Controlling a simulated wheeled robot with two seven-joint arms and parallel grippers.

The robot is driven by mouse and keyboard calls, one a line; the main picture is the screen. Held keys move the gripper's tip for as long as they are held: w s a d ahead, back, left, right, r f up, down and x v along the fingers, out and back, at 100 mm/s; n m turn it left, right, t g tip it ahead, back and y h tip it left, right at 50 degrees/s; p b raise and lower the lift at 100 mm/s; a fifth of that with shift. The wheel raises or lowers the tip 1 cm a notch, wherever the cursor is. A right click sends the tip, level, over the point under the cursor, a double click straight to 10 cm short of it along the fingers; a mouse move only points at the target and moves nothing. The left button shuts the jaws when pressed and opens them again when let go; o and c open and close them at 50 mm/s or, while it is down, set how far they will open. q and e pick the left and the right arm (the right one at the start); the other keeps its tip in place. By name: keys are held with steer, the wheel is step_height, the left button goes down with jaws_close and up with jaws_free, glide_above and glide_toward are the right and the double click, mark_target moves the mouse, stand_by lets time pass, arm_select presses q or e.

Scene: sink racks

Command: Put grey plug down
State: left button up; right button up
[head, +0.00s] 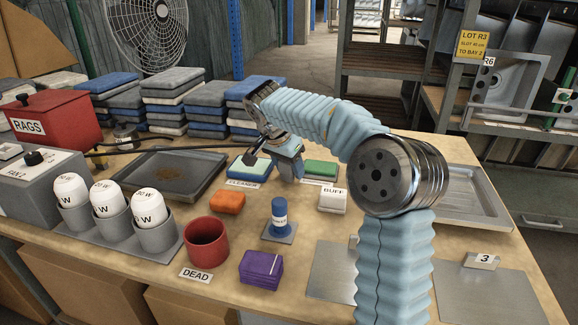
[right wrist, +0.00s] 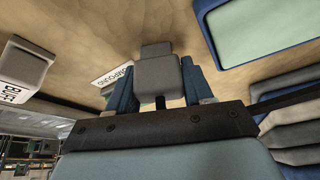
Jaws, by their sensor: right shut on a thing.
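The grey plug (right wrist: 157,72) shows in the right wrist view as a grey block with a short dark stem, between two blue fingertips. My right gripper (head: 288,166) is shut on it, pointing down over the table, between two green-topped blocks. It also shows in the right wrist view (right wrist: 158,88). In the head view I cannot clearly make out the plug at the fingers. A dark cord (head: 165,147) runs from the grey fan box (head: 38,182) on the left toward the gripper. My left gripper is not in view.
A green-topped block (head: 249,168) labelled CLEANER and another (head: 321,169) flank the gripper. Stacked pads (head: 175,92) stand behind. A dark tray (head: 168,175) lies left.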

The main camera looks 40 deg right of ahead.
steer(key=shift+f, duration=0.15)
steer(key=o, duration=1)
steer(key=shift+o, duration=0.2)
